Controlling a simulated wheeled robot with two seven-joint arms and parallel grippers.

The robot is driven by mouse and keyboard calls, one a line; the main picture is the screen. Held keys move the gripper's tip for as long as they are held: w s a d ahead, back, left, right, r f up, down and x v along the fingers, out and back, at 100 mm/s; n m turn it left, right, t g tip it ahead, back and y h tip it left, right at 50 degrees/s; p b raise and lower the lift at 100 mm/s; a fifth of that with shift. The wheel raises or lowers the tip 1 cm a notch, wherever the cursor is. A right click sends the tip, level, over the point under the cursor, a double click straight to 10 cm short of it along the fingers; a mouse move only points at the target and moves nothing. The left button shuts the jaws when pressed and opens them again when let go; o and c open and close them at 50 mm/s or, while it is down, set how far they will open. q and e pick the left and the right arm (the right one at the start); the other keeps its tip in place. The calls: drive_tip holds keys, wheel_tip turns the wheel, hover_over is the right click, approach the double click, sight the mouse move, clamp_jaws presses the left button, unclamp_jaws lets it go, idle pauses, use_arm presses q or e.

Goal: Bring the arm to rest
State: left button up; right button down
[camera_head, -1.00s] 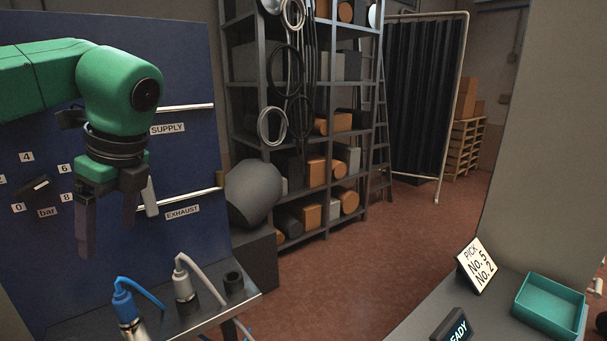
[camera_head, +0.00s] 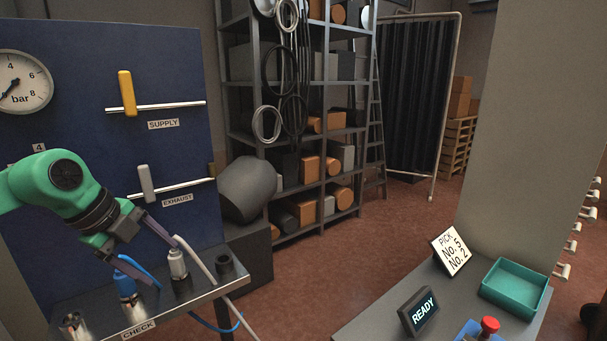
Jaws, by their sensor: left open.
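My green left arm comes in from the left, low in front of the blue panel (camera_head: 90,110). Its gripper (camera_head: 164,263) points down and to the right, with its two dark fingers spread apart. It is open above the metal ledge, close to a blue-hosed connector (camera_head: 127,289) and a grey-hosed connector (camera_head: 178,264). Whether the fingers touch either connector or hose I cannot tell. No held object shows between the fingers. My right gripper is not in view.
The panel carries a gauge (camera_head: 22,82), a yellow SUPPLY handle (camera_head: 127,93) and a grey EXHAUST handle (camera_head: 146,183). The ledge has a CHECK label (camera_head: 139,328). A READY display (camera_head: 419,309) and green tray (camera_head: 515,288) stand right. Floor between is clear.

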use_arm(q)
drive_tip(key=w+a+f+n+t+y, duration=0.1)
drive_tip(key=w+a+f+n+t, duration=0.2)
drive_tip(key=a+f+n+t, duration=0.6)
drive_tip(key=s+f+n+y, duration=0.6)
drive_tip(key=f+n, duration=0.3)
drive_tip(key=f, duration=0.2)
drive_tip(key=s+d+f+n+g+h, duration=0.2)
drive_tip(key=s+d+f+g+h, duration=0.2)
drive_tip(key=s+d+f+g, duration=0.9)
drive_tip(key=s+f+t+b, duration=0.1)
drive_tip(key=s+f+b, duration=0.15)
drive_tip(key=f, duration=0.95)
drive_tip(key=s+f+t+b, duration=0.1)
drive_tip(key=s+f, duration=0.2)
drive_tip(key=f, duration=0.9)
drive_tip(key=s+a+f+g+b, duration=0.1)
drive_tip(key=s+a+f+b, duration=0.1)
drive_tip(key=s+f, duration=1.5)
drive_tip(key=shift+a+f+b, duration=0.2)
drive_tip(key=shift+f+b, duration=0.25)
drive_tip(key=shift+f, duration=0.2)
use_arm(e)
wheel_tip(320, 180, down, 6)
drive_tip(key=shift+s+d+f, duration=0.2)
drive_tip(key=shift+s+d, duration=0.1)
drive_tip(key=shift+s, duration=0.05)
